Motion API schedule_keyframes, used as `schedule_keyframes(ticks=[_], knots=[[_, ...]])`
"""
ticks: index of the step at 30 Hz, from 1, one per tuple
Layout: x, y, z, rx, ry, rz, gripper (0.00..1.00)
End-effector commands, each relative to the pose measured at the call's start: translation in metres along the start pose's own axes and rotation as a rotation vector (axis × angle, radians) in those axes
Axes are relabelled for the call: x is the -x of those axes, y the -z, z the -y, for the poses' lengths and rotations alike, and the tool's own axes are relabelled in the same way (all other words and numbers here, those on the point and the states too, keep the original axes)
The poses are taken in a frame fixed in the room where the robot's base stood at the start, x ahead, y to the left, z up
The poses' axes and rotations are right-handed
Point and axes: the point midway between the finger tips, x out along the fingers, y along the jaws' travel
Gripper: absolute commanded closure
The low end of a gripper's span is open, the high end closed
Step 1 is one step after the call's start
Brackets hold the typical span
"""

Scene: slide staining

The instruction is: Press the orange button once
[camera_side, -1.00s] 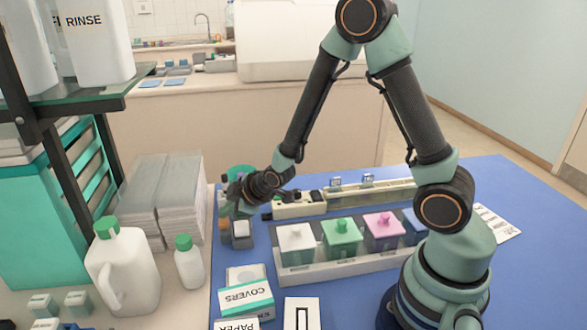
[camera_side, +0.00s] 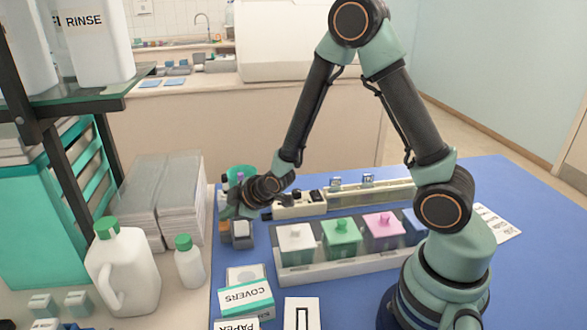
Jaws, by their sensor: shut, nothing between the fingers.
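My gripper (camera_side: 230,212) is at the left end of the blue mat, pointing down and left. It is shut and empty, just above and behind a small dark grey block with a pale top (camera_side: 241,233). My gripper and wrist hide part of the mat's left end. Whether the fingertips touch anything cannot be told.
A rack with white, green, pink and blue staining jars (camera_side: 342,238) stands right of my gripper. A long cream tray (camera_side: 372,196) lies behind it. A COVERS box (camera_side: 246,298) is in front. White bottles (camera_side: 190,262) stand left. The mat's right side is mostly clear.

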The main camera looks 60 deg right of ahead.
Motion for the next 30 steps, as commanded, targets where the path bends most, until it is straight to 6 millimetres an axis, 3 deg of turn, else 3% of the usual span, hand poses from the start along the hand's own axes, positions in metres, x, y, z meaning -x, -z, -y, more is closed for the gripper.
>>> schedule_keyframes(ticks=[22,30], knots=[[-0.0032,-0.0037,0.0031,0.0,0.003,0.003,1.0],[0.004,0.002,-0.0019,0.0,0.002,0.002,1.0]])
